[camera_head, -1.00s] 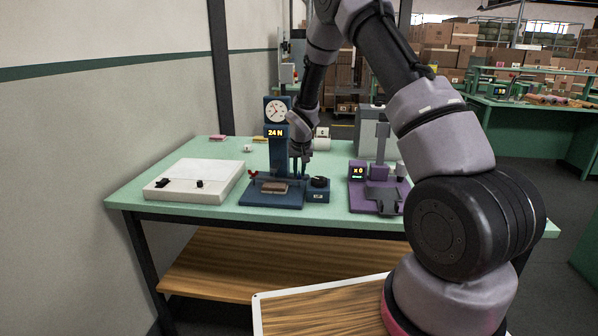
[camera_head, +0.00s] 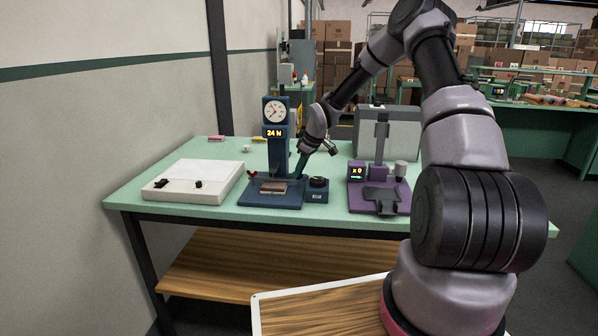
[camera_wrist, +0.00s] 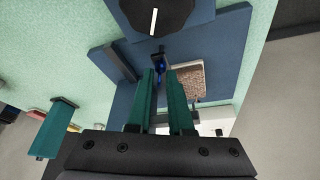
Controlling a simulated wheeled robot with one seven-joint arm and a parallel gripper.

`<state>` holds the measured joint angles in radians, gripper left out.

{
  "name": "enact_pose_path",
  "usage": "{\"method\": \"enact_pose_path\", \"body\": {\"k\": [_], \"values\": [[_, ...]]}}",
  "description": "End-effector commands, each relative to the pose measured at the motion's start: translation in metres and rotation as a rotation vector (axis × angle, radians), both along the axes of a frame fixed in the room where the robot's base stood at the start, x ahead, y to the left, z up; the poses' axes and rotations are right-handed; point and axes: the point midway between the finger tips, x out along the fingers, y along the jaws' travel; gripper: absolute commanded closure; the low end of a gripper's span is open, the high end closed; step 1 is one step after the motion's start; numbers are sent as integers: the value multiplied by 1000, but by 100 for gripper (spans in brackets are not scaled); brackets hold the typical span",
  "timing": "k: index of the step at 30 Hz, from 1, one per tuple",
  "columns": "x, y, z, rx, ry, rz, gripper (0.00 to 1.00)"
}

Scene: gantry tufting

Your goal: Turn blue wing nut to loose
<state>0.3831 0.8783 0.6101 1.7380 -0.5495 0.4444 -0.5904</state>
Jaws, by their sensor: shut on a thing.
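The blue tester stand (camera_head: 276,149) has a round gauge and a display reading "24 N". Its base (camera_head: 262,202) lies on the green bench. The blue wing nut (camera_wrist: 160,64) shows small and dark blue at my fingertips in the wrist view; I cannot make out its angle. In the head view it is hidden. My gripper (camera_wrist: 163,73) has teal fingers shut on the wing nut, with a narrow gap between them. In the head view my gripper (camera_head: 299,168) comes in tilted from the right, low beside the stand's column. A red wing nut (camera_head: 252,174) sits at the base's left.
A brown pad (camera_head: 273,187) lies on the stand's base. A small blue box (camera_head: 317,195) with a black knob (camera_head: 319,182) stands just right. A purple device (camera_head: 378,196) stands farther right, a white panel (camera_head: 190,182) left. The bench front is clear.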

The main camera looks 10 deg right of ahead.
Motion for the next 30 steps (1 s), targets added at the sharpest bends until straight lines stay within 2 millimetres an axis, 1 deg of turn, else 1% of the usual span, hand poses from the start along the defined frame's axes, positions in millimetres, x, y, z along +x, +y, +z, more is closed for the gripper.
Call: {"method": "enact_pose_path", "body": {"k": [6, 13, 20, 30], "values": [[1, -2, -1, 1, 1, 162, 100], [1, -2, -1, 0, 1, 280, 100], [2, -2, -1, -2, 1, 334, 100], [2, -3, -1, -3, 0, 346, 100]]}}
